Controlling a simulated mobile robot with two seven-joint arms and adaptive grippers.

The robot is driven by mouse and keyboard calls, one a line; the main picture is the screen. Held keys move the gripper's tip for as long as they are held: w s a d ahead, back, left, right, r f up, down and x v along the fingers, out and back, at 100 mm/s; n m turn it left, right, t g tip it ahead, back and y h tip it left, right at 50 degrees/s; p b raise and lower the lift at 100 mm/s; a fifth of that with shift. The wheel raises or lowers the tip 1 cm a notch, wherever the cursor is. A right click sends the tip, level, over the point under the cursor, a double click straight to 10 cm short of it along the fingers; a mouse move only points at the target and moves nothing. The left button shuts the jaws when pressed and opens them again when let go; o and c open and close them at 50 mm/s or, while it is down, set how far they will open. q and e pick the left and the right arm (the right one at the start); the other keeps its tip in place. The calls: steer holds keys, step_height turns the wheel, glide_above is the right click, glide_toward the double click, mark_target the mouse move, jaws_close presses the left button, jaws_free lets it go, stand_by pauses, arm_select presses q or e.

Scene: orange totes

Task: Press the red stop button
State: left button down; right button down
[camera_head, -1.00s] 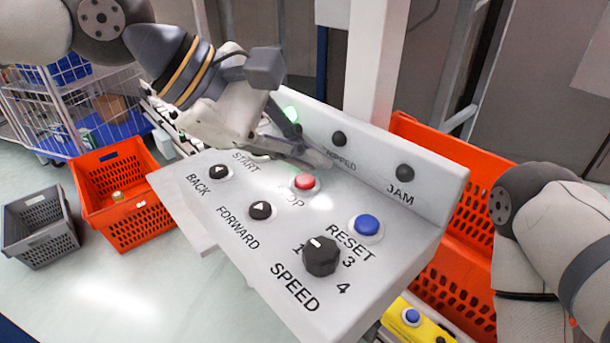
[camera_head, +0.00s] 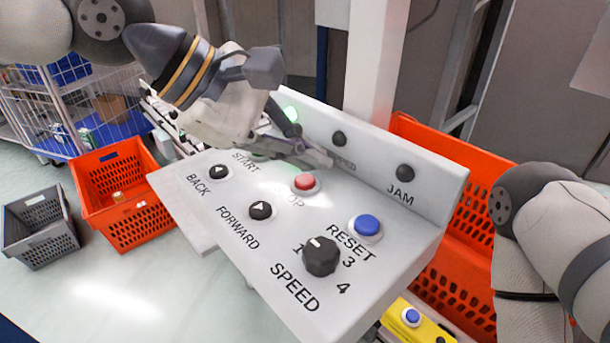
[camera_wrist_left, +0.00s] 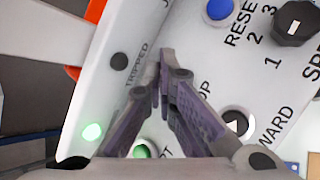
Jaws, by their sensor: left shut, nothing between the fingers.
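The red stop button (camera_head: 304,182) sits on the white control panel (camera_head: 245,263), under the raised back strip, with the letters "OP" of its label showing. My left gripper (camera_head: 328,162) is shut and empty. Its fingertips are just behind and above the red button in the head view, apart from it as far as I can tell. In the left wrist view the shut fingers (camera_wrist_left: 163,85) point over the panel and hide the red button. My right arm (camera_head: 545,240) shows at the right edge; its gripper is out of the picture.
Close to the red button are a blue reset button (camera_head: 367,225), a black forward button (camera_head: 260,210), a black back button (camera_head: 219,173) and the speed knob (camera_head: 320,256). A green lamp (camera_head: 291,114) is lit on the back strip. Orange totes (camera_head: 127,205) stand on both sides.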

mark_target(305, 184)
arm_select(q)
steer(key=shift+f, duration=0.45)
arm_select(e)
steer(key=shift+w+r, duration=0.1)
arm_select(q)
steer(key=shift+f, duration=0.5)
stand_by(0.7)
steer(key=shift+r+p, duration=0.35)
steer(key=shift+r, duration=0.65)
arm_select(e)
steer(key=shift+w+r, duration=0.35)
